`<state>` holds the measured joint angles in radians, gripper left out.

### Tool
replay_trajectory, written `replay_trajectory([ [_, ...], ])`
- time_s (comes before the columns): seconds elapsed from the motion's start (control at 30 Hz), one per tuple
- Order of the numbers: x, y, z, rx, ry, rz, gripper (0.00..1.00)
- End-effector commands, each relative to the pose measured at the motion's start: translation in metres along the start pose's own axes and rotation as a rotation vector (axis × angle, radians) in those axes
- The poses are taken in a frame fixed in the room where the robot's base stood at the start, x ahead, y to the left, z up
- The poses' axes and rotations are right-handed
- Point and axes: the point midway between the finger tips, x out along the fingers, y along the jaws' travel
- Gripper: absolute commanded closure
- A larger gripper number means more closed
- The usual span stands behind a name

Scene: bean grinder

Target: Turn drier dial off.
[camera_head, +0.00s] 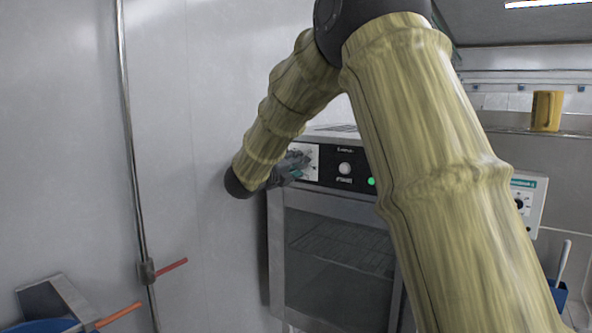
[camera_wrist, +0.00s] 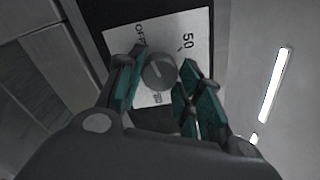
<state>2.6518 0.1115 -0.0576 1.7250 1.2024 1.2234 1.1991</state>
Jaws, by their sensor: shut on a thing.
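The drier (camera_head: 330,205) is a steel oven-like cabinet with a glass door and a dark control strip along its top. Its dial (camera_wrist: 160,72) is a round grey knob on a white plate (camera_wrist: 203,24) marked "OFF" and "50" in the wrist view. I cannot tell exactly which mark the dial points to. My gripper (camera_wrist: 163,60) has its teal-padded fingers on both sides of the dial and is shut on it. In the head view my gripper (camera_head: 290,167) is at the left end of the control strip and hides the dial.
A second, white knob (camera_head: 345,168) and a lit green lamp (camera_head: 371,181) sit to the right on the strip. A wall with a vertical pipe (camera_head: 131,140) is close on the left. A yellow mug (camera_head: 546,110) stands on a shelf at right.

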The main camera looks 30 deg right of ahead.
Motion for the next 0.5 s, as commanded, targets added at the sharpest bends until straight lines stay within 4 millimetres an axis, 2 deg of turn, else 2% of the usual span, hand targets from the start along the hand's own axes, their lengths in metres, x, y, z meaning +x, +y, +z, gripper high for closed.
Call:
replay_trajectory([
  [0.2, -0.0001, 0.0015, -0.001, -0.066, 0.001, 0.001, 0.88],
  [0.5, -0.0001, 0.0013, -0.001, -0.07, 0.001, 0.002, 0.88],
])
